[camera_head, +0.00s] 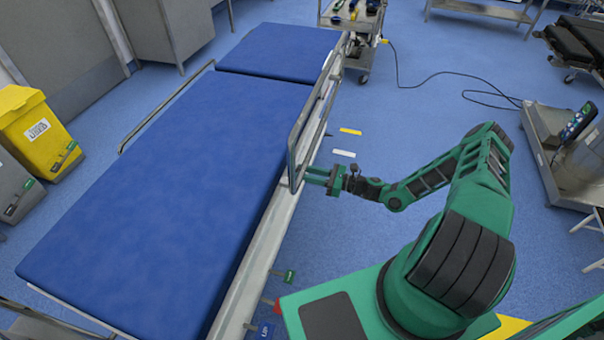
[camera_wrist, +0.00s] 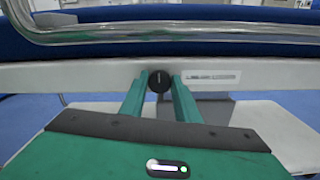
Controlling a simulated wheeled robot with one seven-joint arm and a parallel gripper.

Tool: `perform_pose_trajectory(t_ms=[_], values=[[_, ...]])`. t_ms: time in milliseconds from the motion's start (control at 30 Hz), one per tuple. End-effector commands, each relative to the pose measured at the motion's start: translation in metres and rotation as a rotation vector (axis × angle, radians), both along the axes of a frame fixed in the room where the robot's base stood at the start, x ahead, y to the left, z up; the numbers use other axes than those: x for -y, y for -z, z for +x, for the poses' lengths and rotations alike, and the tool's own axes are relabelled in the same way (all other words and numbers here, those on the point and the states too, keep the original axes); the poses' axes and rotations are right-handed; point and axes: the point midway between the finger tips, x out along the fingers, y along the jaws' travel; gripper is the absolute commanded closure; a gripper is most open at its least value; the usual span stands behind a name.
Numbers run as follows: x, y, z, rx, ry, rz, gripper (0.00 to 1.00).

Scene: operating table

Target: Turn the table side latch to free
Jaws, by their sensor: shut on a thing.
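The side latch is a round black knob (camera_wrist: 158,81) with a small light mark, set on the pale side rail (camera_wrist: 90,78) of the operating table in the wrist view. My gripper (camera_wrist: 159,84) has its two green fingers on either side of the knob, shut on it. In the head view my gripper (camera_head: 312,174) reaches the right side of the table with its blue mattress (camera_head: 190,170). The knob is hidden there behind the fingers and the metal guard rail.
A metal guard rail (camera_wrist: 150,36) runs just above the knob. A small label (camera_wrist: 210,77) is right of it. Green (camera_head: 290,276) and blue (camera_head: 265,330) tags stick out along the table's lower side. A cart (camera_head: 357,50) stands beyond the table.

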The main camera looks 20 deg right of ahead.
Motion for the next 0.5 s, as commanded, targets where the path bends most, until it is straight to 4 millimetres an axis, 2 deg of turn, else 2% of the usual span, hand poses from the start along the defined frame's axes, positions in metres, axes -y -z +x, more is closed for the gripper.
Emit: perform_pose_trajectory(t_ms=[500], values=[[0.0069,0.0012,0.0005,0.343,0.011,-0.255,0.93]])
